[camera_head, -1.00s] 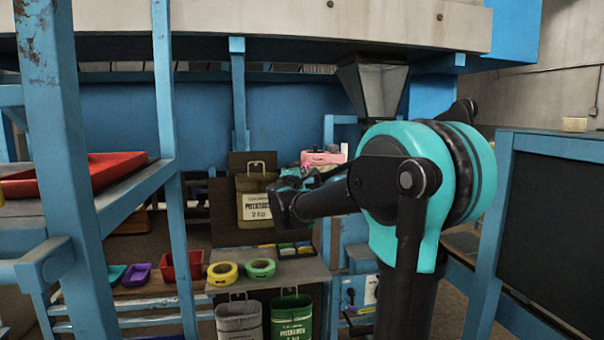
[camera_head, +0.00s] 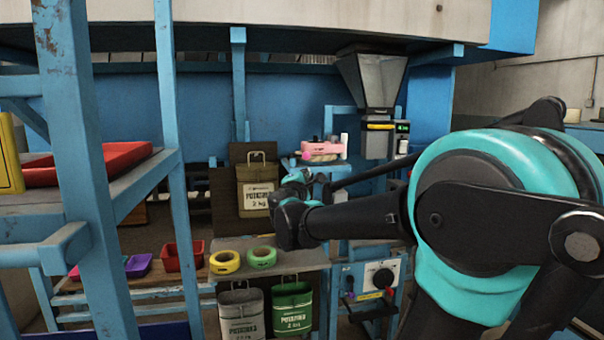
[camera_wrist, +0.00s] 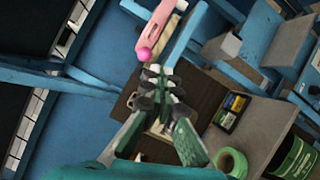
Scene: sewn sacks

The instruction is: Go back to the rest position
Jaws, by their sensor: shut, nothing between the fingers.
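My gripper (camera_wrist: 160,85) is shut and empty in the wrist view, its dark fingertips together in mid-air. The pink hand-held machine (camera_wrist: 152,32) with its magenta knob lies beyond the tips. In the head view my gripper (camera_head: 293,182) is partly hidden behind my dark arm link. It appears in front of the work table, to the right of the hanging olive-brown potato sack (camera_head: 253,198). The pink machine (camera_head: 322,148) shows above and behind it.
Yellow (camera_head: 224,262) and green (camera_head: 262,257) tape rolls lie on the small table. Grey (camera_head: 240,318) and green (camera_head: 292,312) sacks hang below its front. A metal hopper (camera_head: 372,80) stands behind. A blue post (camera_head: 84,150) and red tray (camera_head: 105,162) are at left.

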